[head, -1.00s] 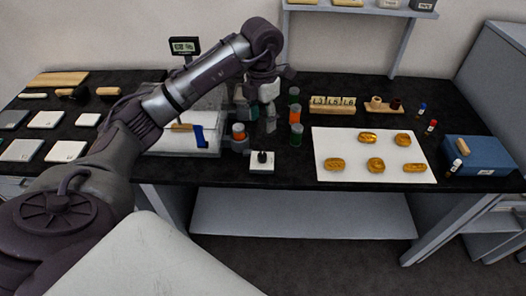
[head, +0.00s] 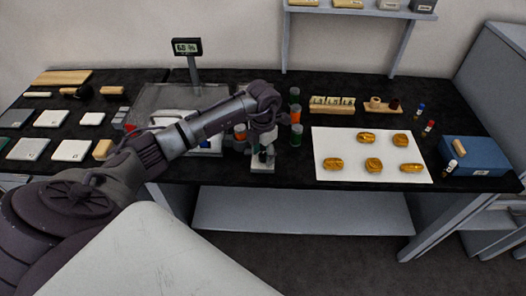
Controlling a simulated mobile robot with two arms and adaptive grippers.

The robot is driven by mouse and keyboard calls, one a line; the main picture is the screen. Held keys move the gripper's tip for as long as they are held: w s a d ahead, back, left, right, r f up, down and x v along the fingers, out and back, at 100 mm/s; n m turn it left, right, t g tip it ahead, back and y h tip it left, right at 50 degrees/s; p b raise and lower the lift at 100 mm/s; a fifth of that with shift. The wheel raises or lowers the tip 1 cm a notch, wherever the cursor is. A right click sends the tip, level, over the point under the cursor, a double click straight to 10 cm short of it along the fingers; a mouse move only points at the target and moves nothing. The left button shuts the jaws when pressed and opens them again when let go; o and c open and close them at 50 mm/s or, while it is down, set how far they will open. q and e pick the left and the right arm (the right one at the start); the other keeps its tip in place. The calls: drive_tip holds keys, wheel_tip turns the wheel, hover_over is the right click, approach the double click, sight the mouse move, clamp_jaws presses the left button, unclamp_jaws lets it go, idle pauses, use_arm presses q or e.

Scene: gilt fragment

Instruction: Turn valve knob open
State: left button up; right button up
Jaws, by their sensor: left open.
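The knob's pale square base (head: 262,168) sits near the front edge of the black table. In the head view my left arm reaches in from the left and bends down at the wrist. My left gripper (head: 264,157) points down right over the base, around or just above the dark knob. The knob itself is mostly hidden by the fingers, and I cannot tell whether they touch it. The gripper is open. My right gripper is not in view.
Orange and green jars (head: 295,116) stand close behind, right of my wrist. A white sheet (head: 345,143) with several gold pieces lies to the right, with a blue box (head: 480,156) beyond. A display (head: 187,47) stands behind my forearm.

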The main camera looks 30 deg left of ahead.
use_arm(q)
clamp_jaws()
idle(0.3)
drive_tip(key=m+b, duration=0.4)
drive_tip(key=shift+f+b, duration=0.2)
drive_tip(key=shift+b, duration=0.15)
drive_tip(key=m+b, duration=0.4)
drive_tip(key=m, duration=0.1)
drive_tip(key=m+b, duration=0.3)
drive_tip(key=m, duration=0.1)
drive_tip(key=shift+r+m, duration=0.1)
drive_tip(key=shift+m, duration=0.2)
drive_tip(key=shift+r+m+b, duration=0.15)
drive_tip(key=shift+m+b, duration=1.05)
drive_tip(key=shift+m, duration=1)
